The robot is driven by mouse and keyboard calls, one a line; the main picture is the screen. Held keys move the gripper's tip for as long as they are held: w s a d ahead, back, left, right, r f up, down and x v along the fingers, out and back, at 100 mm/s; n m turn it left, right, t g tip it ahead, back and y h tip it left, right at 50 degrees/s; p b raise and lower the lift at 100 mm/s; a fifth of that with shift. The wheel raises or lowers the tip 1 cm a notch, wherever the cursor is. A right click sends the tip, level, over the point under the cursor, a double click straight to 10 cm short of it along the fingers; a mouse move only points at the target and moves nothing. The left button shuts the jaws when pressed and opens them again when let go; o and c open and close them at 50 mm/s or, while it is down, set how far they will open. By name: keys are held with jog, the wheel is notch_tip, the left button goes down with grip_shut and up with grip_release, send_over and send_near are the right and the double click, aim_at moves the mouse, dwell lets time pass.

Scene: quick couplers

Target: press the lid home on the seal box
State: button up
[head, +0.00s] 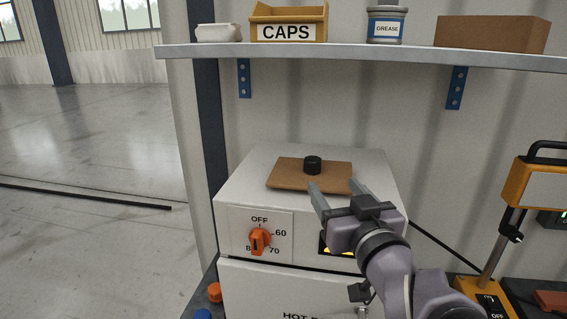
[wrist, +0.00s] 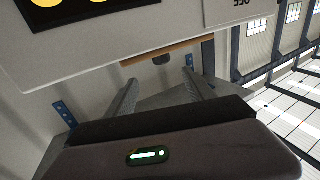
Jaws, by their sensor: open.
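The seal box appears to be the white cabinet (head: 245,190) below the shelf, with an orange dial on its front. Its lid looks to be the brown board (head: 290,178) with a black knob (head: 313,165), lying on the cabinet's top. I cannot tell whether it is fully seated. My gripper (head: 336,186) is open and empty, its two fingers pointing at the lid's front right part. In the wrist view, the lid's brown edge (wrist: 180,48) and dark knob (wrist: 163,59) show beyond the fingertips (wrist: 160,76). Whether the fingers touch the lid is unclear.
A shelf (head: 350,54) above holds a CAPS bin (head: 288,24), a grease jar (head: 385,24), a brown block (head: 490,34) and a white container (head: 218,33). An orange device (head: 520,185) stands at the right. Orange (head: 214,292) and blue (head: 203,314) caps lie at the lower left.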

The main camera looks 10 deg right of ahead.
aim_at(316, 163)
jog(key=w, duration=0.2)
jog(key=w+b, duration=0.1)
jog(key=w, duration=0.5)
jog(key=shift+a+f+b, duration=0.15)
jog(key=shift+a+b, duration=0.15)
jog(key=w, duration=0.3)
jog(key=w+a, duration=0.1)
jog(key=w, duration=0.1)
jog(key=shift+w+r, duration=0.15)
jog(key=shift+r, duration=0.1)
jog(key=shift+s+r, duration=0.1)
jog(key=shift+s, duration=0.1)
grip_shut()
